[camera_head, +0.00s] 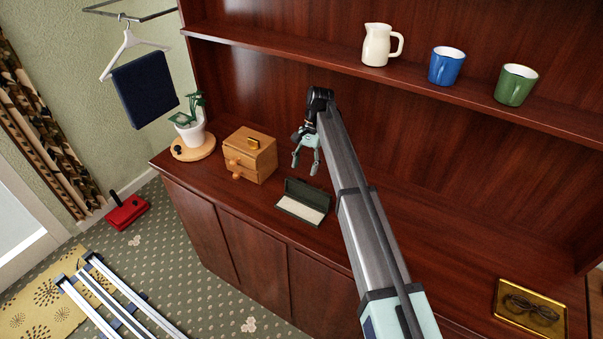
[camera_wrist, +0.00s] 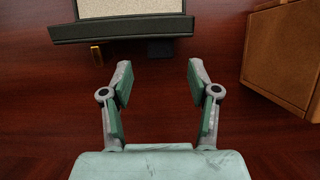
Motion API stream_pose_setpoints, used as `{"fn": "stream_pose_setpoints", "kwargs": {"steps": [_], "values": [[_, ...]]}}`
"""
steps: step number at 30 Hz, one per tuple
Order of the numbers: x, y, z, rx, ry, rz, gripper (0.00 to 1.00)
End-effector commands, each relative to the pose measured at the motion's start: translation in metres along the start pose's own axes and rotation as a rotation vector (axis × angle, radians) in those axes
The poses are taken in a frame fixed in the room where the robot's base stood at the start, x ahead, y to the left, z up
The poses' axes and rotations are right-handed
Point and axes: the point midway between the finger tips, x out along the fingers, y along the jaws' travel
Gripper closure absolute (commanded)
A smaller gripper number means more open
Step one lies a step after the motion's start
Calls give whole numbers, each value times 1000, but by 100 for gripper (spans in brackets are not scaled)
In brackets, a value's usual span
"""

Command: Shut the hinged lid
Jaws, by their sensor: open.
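A small dark green case with a pale speckled inside (camera_head: 301,210) sits on the cabinet top. Its hinged lid (camera_head: 307,191) stands open, raised along the case's back edge. My gripper (camera_head: 305,172) is open and empty, on the wall side of the lid and apart from it, pointing down. In the wrist view the lid's edge (camera_wrist: 120,29) crosses the top, with the pale inside (camera_wrist: 128,8) beyond it. The front of the case is cut off in the wrist view.
A small wooden drawer box (camera_head: 250,155) stands left of the case; it also shows in the wrist view (camera_wrist: 290,55). A potted plant (camera_head: 193,130) is farther left. A gold tray (camera_head: 530,312) lies far right. A shelf with a jug (camera_head: 377,46) and mugs runs above.

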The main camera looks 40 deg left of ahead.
Motion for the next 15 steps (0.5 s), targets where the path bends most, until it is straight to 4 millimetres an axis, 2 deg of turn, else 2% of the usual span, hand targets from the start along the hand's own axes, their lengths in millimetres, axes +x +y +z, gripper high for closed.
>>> {"fn": "stream_pose_setpoints", "kwargs": {"steps": [7, 15], "values": [[29, 0, 1, -1, 0, 0, 40], [37, -1, 0, -2, 1, -1, 40]]}}
